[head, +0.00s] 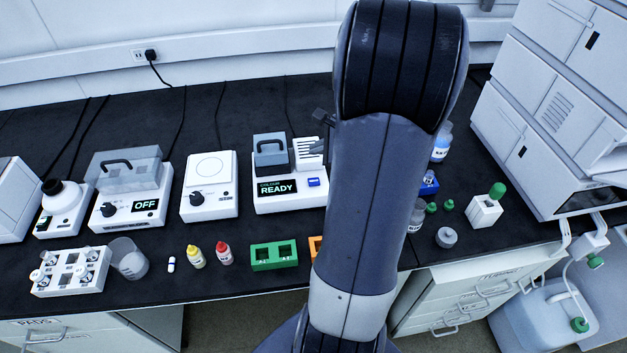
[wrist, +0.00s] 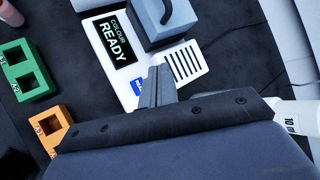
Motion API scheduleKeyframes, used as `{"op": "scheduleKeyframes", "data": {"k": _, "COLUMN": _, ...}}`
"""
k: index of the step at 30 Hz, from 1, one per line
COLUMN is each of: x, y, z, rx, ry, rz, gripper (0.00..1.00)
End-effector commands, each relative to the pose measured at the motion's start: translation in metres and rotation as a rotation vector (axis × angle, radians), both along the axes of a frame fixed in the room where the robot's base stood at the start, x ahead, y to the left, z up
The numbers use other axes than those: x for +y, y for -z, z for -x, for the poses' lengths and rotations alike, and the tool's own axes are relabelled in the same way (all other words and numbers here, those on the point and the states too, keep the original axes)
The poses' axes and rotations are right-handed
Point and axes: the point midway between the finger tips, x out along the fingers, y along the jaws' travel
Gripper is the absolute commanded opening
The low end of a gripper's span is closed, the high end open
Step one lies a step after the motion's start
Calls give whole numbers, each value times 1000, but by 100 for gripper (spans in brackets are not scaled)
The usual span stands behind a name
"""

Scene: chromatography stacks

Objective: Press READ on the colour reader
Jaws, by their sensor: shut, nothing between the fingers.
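The colour reader (head: 262,203) is a white box on the black bench in the head view, left of my arm. Its dark display (head: 277,187) reads COLOUR READY, and a blue button (head: 313,182) sits right of the display. In the wrist view the display (wrist: 117,40) is lit, and the blue button (wrist: 136,88) shows partly beside my fingers. My gripper (wrist: 160,70) is shut and empty, in front of the reader's button side in that view. I cannot tell whether it touches the button. In the head view my arm hides most of the gripper.
A grey handled lid (head: 271,155) and a slotted white part (head: 308,153) top the reader. A green two-hole rack (head: 274,256) and an orange rack (wrist: 53,122) stand in front. Red (head: 224,254) and yellow (head: 196,257) bottles stand left. A balance-like white device (head: 210,190) stands left of the reader.

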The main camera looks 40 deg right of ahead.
Motion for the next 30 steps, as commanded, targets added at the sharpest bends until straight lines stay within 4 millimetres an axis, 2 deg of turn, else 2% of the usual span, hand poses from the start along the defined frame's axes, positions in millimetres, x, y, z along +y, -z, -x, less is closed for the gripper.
{"op": "scheduleKeyframes", "data": {"k": 18, "x": 0, "y": 78, "z": 0, "rx": 0, "ry": 0, "rz": 0, "gripper": 0}}
{"op": "scheduleKeyframes", "data": {"k": 23, "x": 0, "y": 86, "z": 0, "rx": 0, "ry": 0, "rz": 0, "gripper": 0}}
{"op": "scheduleKeyframes", "data": {"k": 30, "x": 0, "y": 85, "z": 0, "rx": 0, "ry": 0, "rz": 0, "gripper": 0}}
